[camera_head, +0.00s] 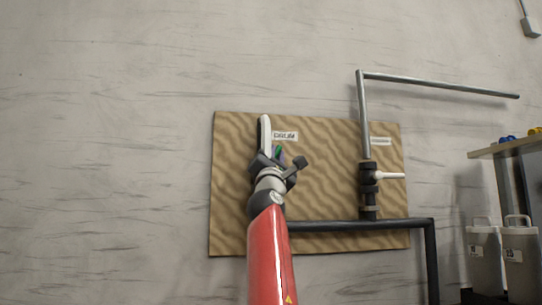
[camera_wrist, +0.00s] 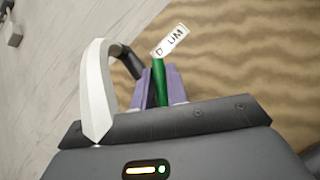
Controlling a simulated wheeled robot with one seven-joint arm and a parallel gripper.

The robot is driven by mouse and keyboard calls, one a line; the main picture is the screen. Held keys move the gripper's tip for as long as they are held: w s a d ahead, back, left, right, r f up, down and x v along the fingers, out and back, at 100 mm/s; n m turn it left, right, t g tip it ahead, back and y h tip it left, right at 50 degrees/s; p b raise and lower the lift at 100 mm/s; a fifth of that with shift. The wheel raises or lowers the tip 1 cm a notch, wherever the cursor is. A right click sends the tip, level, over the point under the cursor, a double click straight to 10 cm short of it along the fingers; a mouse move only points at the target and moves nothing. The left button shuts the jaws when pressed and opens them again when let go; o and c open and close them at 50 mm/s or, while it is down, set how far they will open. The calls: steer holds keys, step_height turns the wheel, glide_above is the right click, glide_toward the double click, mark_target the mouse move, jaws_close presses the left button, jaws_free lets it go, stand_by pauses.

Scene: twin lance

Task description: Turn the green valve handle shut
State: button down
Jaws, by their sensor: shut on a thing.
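The green valve handle (camera_wrist: 159,84) shows in the wrist view between the two purple fingers of my gripper (camera_wrist: 160,88), which are shut on it. In the head view only a small bit of the green handle (camera_head: 278,152) shows past my gripper (camera_head: 282,156); my wrist and red arm hide most of the valve. A label ending in "UM" (camera_wrist: 171,41) sits just beyond the handle; in the head view it seems to read "DRUM" (camera_head: 285,136). The valve body is hidden.
A second valve with a white handle (camera_head: 390,175) sits on a grey vertical pipe at the right of the wooden board (camera_head: 330,190). A dark pipe (camera_head: 350,224) runs along the board's bottom. Grey containers (camera_head: 519,260) and a shelf (camera_head: 497,148) stand at far right.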

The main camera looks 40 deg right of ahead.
steer(key=shift+s+d+f+m+g+h+p, duration=0.15)
steer(key=shift+d+f+m+g+h+p, duration=0.3)
steer(key=shift+m+g, duration=1.45)
steer(key=shift+s+d+f+m+g+h+p, duration=0.2)
steer(key=shift+f+m+g+h+p, duration=0.3)
steer(key=shift+m+g, duration=1.4)
steer(key=shift+s+d+f+m+g+h+p, duration=0.1)
steer(key=shift+d+f+m+g+h+p, duration=0.3)
steer(key=shift+m+g, duration=1.5)
steer(key=shift+f+m+t, duration=0.1)
steer(key=shift+m+t, duration=0.4)
steer(key=c, duration=1.4)
jaws_free()
steer(key=b+v, duration=0.5)
steer(key=v, duration=0.3)
steer(key=shift+b, duration=0.4)
